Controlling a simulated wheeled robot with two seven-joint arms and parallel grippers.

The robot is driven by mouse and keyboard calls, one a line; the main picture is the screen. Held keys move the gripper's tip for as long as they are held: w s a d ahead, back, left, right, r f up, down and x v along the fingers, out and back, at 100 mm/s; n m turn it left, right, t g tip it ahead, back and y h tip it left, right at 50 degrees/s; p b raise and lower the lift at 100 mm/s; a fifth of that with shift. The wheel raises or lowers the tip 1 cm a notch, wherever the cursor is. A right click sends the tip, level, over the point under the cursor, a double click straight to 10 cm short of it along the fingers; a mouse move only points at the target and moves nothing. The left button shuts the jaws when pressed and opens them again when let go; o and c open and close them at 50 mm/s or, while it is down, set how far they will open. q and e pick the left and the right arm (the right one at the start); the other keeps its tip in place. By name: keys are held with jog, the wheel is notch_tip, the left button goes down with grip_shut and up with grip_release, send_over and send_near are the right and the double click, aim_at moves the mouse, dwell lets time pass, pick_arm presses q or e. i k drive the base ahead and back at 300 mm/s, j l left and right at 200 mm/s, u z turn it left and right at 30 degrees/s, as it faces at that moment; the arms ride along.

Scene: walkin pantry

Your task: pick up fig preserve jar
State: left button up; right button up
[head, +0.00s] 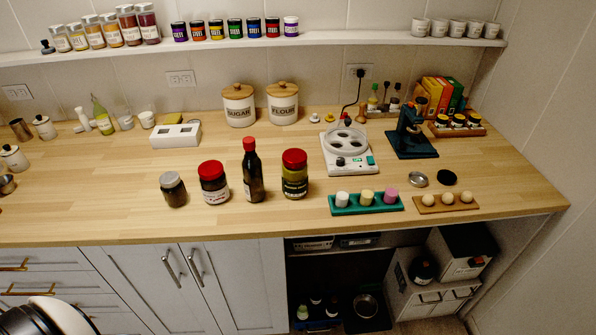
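Several jars stand upright near the front of the wooden counter (110,208). One is a squat dark jar with a red lid and pale label (214,183). Left of it is a smaller dark jar with a grey lid (173,190). To the right, past a dark bottle with a red cap (252,172), is a taller jar with a red lid and yellowish contents (294,175). The labels are too small to read, so I cannot tell which is the fig preserve jar. Neither of my grippers is in view; a white part of mine shows at bottom left.
A white hot plate (348,150), a green tray with small pots (366,204) and a wooden egg holder (446,203) stand to the right. Sugar (239,107) and flour canisters (283,105) are behind. The counter's front left is clear. A shelf (335,43) holds more jars.

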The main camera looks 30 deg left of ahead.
aim_at(173, 190)
jog(key=k+j+u, duration=0.2)
jog(key=u, duration=1.35)
